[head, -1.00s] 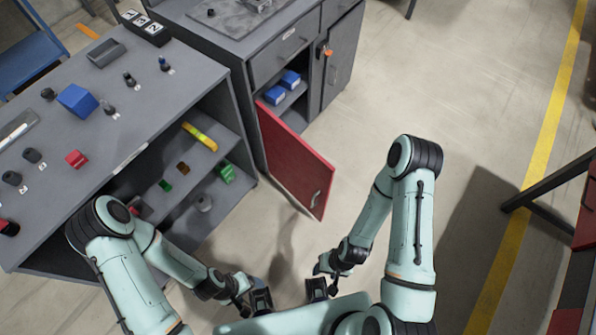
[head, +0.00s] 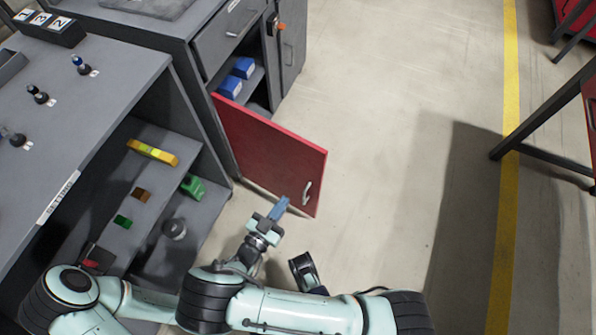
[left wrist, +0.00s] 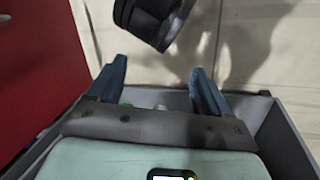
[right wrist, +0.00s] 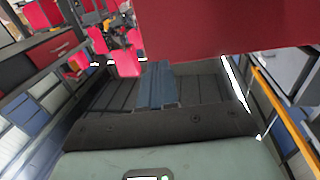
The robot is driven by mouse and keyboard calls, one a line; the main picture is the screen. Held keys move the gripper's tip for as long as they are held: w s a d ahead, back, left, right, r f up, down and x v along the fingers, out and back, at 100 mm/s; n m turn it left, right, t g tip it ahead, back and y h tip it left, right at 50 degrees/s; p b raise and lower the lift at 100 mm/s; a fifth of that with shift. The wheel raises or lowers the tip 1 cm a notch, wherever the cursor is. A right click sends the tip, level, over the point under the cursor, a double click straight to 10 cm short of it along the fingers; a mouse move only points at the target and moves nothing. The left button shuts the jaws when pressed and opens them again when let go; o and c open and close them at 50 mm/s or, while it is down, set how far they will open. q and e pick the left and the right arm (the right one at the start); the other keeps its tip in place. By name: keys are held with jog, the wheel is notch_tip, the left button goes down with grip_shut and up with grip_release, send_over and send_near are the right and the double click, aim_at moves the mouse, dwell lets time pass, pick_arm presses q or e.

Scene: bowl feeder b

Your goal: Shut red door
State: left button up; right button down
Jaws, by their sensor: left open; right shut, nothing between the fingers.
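The red door (head: 270,155) of the grey cabinet stands open, swung out towards me. Its silver handle (head: 307,191) is near the free edge. My right gripper (head: 282,203) is shut and empty, its blue fingers at the door's lower edge, left of the handle. I cannot tell whether they touch it. In the right wrist view the red door (right wrist: 225,22) fills the top, beyond the shut fingers (right wrist: 157,68). In the left wrist view my left gripper (left wrist: 158,68) is open and empty, with the red door (left wrist: 38,70) to its left.
Blue boxes (head: 237,77) sit inside the open cabinet. A grey workbench (head: 85,110) with shelves stands at the left, holding a yellow object (head: 152,152) and green parts (head: 192,186). Clear floor (head: 400,80) lies right of the door, up to a yellow line (head: 508,200).

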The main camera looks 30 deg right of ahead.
aim_at(312, 161)
pick_arm(q)
jog(key=shift+w+a+f+t+b, duration=0.2)
jog(key=shift+w+a+f+b, duration=0.15)
jog(key=shift+w, duration=0.2)
jog(key=shift+w+a+f+t+b, duration=0.25)
jog(key=shift+w+f+b, duration=0.1)
jog(key=shift+w+f, duration=0.15)
pick_arm(e)
jog(key=x, duration=1.4)
jog(key=shift+s+r, duration=0.1)
jog(key=shift+r, duration=0.1)
jog(key=shift+d, duration=0.1)
